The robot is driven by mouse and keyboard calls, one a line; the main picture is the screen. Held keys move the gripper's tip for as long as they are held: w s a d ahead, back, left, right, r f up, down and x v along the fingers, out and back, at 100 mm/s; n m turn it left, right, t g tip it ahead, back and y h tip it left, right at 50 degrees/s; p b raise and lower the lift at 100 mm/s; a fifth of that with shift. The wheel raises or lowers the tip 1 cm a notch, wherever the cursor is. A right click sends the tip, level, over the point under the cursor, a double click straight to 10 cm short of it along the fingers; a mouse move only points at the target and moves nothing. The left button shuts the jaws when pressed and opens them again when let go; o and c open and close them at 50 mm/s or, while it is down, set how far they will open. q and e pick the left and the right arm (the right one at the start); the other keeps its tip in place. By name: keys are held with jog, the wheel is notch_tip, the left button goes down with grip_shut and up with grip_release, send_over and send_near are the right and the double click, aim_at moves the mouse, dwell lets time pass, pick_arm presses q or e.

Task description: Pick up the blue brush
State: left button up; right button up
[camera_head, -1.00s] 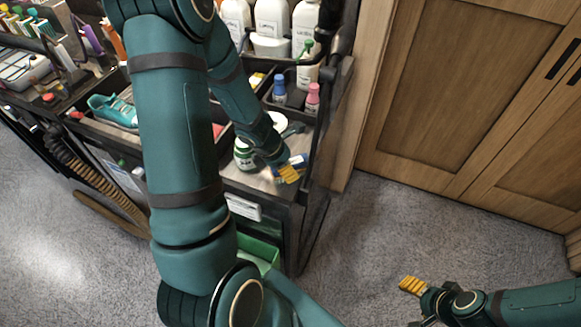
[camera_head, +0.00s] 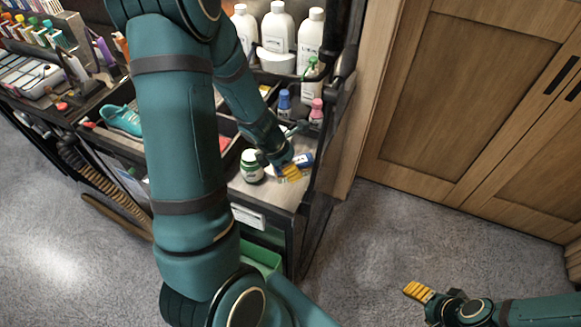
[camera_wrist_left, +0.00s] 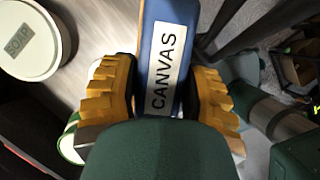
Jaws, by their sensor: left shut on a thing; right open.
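The blue brush (camera_head: 305,160), with a white label reading CANVAS, is at the right end of the cart's light shelf. In the left wrist view the brush (camera_wrist_left: 168,18) lies between the two yellow fingers of my left gripper (camera_wrist_left: 160,98). My left gripper (camera_head: 291,172) is shut on the brush; in the head view its fingers hide part of it. I cannot tell whether the brush touches the shelf. My right gripper (camera_head: 417,292) is open and apart from the cart, over the grey floor at the lower right.
A round SOAP container (camera_wrist_left: 30,40) shows in the left wrist view. Small blue-capped (camera_head: 284,103) and pink-capped (camera_head: 316,112) bottles stand behind. White bottles (camera_head: 277,30) stand higher. Wooden cabinets (camera_head: 460,110) are at right.

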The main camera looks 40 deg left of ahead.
pick_arm(q)
jog(key=s+a+b, duration=0.1)
jog(key=s+a, duration=0.3)
jog(key=s, duration=0.4)
jog(key=s+a+b, duration=0.1)
jog(key=s+a, duration=0.3)
jog(key=s, duration=0.4)
jog(key=shift+a+r, duration=0.25)
jog(key=shift+r, duration=0.1)
jog(key=o, duration=0.4)
jog(key=shift+c, duration=1.4)
